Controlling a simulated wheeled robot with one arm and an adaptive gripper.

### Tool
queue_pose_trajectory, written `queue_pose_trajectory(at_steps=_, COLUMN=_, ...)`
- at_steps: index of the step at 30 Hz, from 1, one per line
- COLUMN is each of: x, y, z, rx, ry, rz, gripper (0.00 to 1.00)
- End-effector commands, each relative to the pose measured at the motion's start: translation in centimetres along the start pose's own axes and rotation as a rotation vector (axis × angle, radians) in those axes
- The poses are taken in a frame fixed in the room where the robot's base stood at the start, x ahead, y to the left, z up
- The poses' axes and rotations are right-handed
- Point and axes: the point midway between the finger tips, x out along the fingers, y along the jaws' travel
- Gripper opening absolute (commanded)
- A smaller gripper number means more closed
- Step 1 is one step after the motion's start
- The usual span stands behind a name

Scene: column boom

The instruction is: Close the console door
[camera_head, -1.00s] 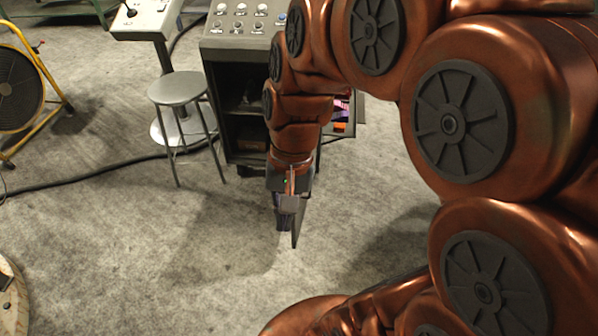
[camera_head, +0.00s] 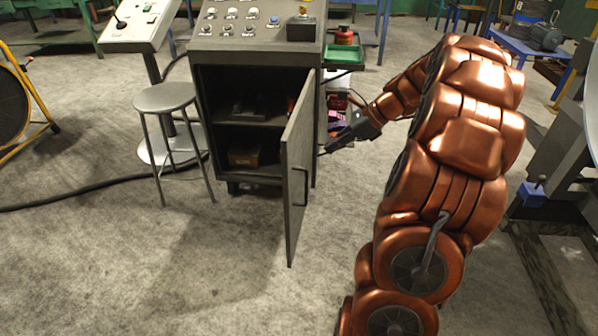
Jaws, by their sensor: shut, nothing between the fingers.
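The grey console (camera_head: 255,58) stands near the picture's top middle, with an open-fronted cabinet below its button panel. Its door (camera_head: 296,165) stands wide open, hinged at the cabinet's right side and swung out toward me.
A grey round stool (camera_head: 166,98) stands left of the cabinet, with a black cable (camera_head: 80,181) on the floor. Inside the cabinet is a brown box (camera_head: 246,156). The floor in front is clear.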

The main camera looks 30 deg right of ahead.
Motion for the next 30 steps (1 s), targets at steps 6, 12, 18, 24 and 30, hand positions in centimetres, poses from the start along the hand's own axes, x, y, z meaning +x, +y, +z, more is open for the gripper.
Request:
queue_pose_trajectory(at_steps=6, x=-0.2, y=-1.5, z=-1.9, rx=0.072, ry=-0.023, rz=-0.037, gripper=0.0)
queue_pose_trajectory(at_steps=12, x=2.3, y=-1.5, z=-1.9, rx=0.074, ry=-0.023, rz=-0.034, gripper=0.0)
queue_pose_trajectory(at_steps=18, x=5.8, y=-1.7, z=-1.9, rx=0.072, ry=-0.022, rz=-0.034, gripper=0.0)
queue_pose_trajectory(at_steps=24, x=9.4, y=-1.7, z=-1.8, rx=0.072, ry=-0.022, rz=-0.032, gripper=0.0)
queue_pose_trajectory(at_steps=30, x=11.3, y=-2.0, z=0.0, rx=0.069, ry=-0.02, rz=-0.036, gripper=0.0)
